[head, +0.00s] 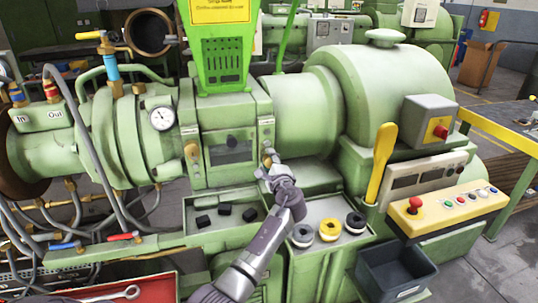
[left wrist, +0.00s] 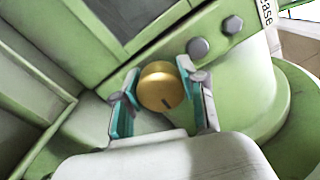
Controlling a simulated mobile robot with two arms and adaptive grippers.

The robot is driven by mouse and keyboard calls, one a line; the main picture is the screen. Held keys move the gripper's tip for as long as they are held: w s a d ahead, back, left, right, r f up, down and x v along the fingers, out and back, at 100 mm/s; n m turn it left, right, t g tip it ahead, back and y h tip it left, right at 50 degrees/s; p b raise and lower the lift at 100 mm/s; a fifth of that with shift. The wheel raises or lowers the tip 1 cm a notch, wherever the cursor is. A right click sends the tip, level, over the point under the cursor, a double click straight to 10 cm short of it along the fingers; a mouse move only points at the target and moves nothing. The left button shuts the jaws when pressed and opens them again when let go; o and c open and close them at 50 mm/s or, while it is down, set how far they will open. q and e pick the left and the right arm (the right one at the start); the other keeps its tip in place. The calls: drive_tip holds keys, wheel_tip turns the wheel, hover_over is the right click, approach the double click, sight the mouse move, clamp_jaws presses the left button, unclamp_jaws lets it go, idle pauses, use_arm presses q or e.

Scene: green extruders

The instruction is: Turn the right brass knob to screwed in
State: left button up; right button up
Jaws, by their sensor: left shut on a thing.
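The right brass knob (left wrist: 160,86) is a round golden knob with a dark slot mark on its face, on the green extruder housing. In the head view this knob (head: 267,154) sits at the lower right of the dark window panel, partly hidden by my gripper. My left gripper (left wrist: 160,100) has its two teal-padded fingers on either side of the knob and is shut on it. In the head view my left gripper (head: 270,168) reaches up to the knob from below. The left brass knob (head: 192,151) is left of the panel. My right gripper is not in view.
A tray (head: 243,226) with several black blocks lies below the panel. Black, yellow and white rings (head: 329,230) sit on a ledge to the right. A yellow control box (head: 450,204) with a red button and a grey bin (head: 393,270) stand further right.

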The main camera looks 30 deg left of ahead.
use_arm(q)
drive_tip(key=m+p, duration=0.2)
drive_tip(key=m, duration=0.1)
drive_tip(key=m+p, duration=0.1)
drive_tip(key=shift+r+m, duration=0.25)
drive_tip(key=shift+m, duration=0.15)
drive_tip(key=m+p, duration=0.3)
drive_tip(key=shift+m, duration=0.3)
drive_tip(key=m+p, duration=0.3)
drive_tip(key=m, duration=0.1)
drive_tip(key=m+p, duration=0.1)
drive_tip(key=m, duration=0.1)
drive_tip(key=m+p, duration=0.1)
drive_tip(key=shift+w+d+f+m, duration=0.1)
drive_tip(key=shift+f+m, duration=0.05)
drive_tip(key=shift+m, duration=0.25)
drive_tip(key=shift+f+m, duration=0.1)
drive_tip(key=shift+m, duration=0.3)
drive_tip(key=shift+p, duration=0.3)
drive_tip(key=o, duration=1.1)
drive_tip(key=shift+o, duration=0.2)
